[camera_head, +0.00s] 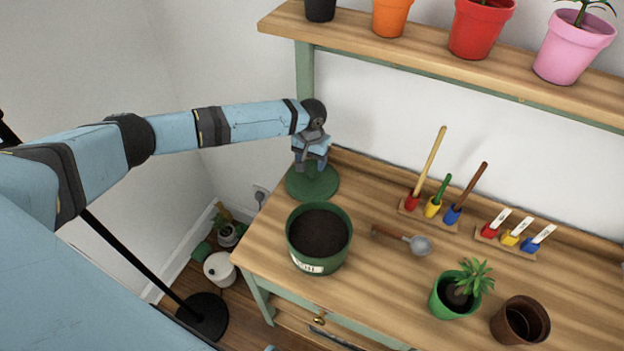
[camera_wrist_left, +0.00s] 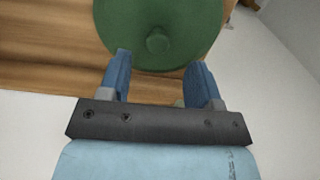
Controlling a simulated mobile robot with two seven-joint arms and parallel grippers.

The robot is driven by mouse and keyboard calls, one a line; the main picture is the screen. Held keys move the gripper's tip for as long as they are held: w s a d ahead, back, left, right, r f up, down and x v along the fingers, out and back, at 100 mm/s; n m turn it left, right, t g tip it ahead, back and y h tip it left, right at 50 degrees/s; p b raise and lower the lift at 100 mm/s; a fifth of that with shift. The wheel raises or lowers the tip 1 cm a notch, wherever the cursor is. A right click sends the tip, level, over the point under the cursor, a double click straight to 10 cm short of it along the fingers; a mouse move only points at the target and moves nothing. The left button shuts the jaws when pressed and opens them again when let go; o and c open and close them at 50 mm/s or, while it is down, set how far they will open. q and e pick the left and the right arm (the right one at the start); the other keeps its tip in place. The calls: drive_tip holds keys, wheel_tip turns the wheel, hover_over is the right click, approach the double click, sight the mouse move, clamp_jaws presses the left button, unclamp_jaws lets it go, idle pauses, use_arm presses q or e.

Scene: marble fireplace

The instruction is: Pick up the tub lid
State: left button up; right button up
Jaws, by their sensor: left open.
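The tub lid (camera_head: 312,184) is a round dark green disc lying on the bench at its back left corner. In the left wrist view the lid (camera_wrist_left: 160,18) fills the top middle, with a small round knob (camera_wrist_left: 157,40) at its centre. My left gripper (camera_head: 312,166) is above the lid, pointing down, and covers the knob in the head view. In the left wrist view the fingers of my left gripper (camera_wrist_left: 159,70) are spread apart with nothing between them, the knob lying beyond their tips. My right gripper is not in view.
A green tub of soil (camera_head: 319,239) stands in front of the lid. A scoop (camera_head: 403,240), a tool rack (camera_head: 430,213), a potted plant (camera_head: 461,288) and an empty brown pot (camera_head: 520,321) are further right. A shelf (camera_head: 440,65) with several pots overhangs the back.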

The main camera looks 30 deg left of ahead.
sight(312, 172)
use_arm(q)
wheel_tip(312, 172, down, 5)
drive_tip(key=shift+d+f, duration=0.15)
drive_tip(key=c, duration=1.1)
